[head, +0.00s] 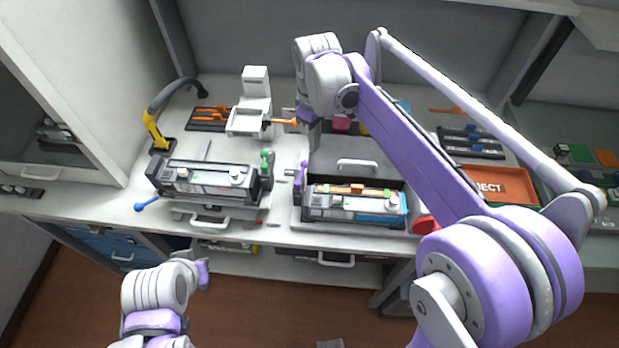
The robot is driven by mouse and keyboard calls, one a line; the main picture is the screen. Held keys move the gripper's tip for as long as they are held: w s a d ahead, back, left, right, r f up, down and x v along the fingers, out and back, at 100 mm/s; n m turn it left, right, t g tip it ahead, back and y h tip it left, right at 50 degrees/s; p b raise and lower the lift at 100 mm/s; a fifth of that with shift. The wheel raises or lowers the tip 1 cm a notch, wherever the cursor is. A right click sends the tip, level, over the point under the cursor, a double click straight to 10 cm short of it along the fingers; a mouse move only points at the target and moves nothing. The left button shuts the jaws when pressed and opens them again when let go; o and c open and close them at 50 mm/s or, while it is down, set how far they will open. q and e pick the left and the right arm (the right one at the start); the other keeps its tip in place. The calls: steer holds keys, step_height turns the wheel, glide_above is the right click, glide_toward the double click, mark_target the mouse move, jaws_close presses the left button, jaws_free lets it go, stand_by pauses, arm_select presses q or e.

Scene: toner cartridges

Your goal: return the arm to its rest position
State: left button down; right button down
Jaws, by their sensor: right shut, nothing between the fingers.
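My right arm reaches in from the lower right, its purple and white forearm stretched over the bench. Its gripper (309,125) points down at the back middle of the bench, beyond the right cartridge cradle. It is shut and empty; its fingertips are small and partly hidden by the wrist. My left arm (160,290) is folded low at the bottom left, in front of the bench and clear of it. Its fingers cannot be made out.
A toner cartridge (205,181) sits in the left cradle, another (352,203) in the right cradle. An orange reject tray (490,186) lies right, partly behind my right arm. A yellow-and-black curved arm (155,131) stands left. A white device (252,105) stands at the back.

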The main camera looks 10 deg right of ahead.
steer(key=shift+r, duration=0.3)
steer(key=s+d+m+t, duration=0.1)
steer(key=s, duration=0.2)
steer(key=s+d+f+m+t, duration=0.1)
steer(key=s+d+m, duration=0.1)
steer(key=s, duration=0.2)
steer(key=s+d+f+m+t, duration=0.1)
steer(key=s, duration=0.3)
steer(key=shift+s+d+f+m, duration=0.15)
steer(key=shift+d+m, duration=0.15)
steer(key=s+d+f+m+t, duration=0.2)
steer(key=s+f+m, duration=0.2)
steer(key=s+f, duration=0.3)
steer(key=s, duration=0.2)
steer(key=shift+s+d+t, duration=0.25)
steer(key=shift+s+t, duration=0.05)
steer(key=shift+t, duration=0.1)
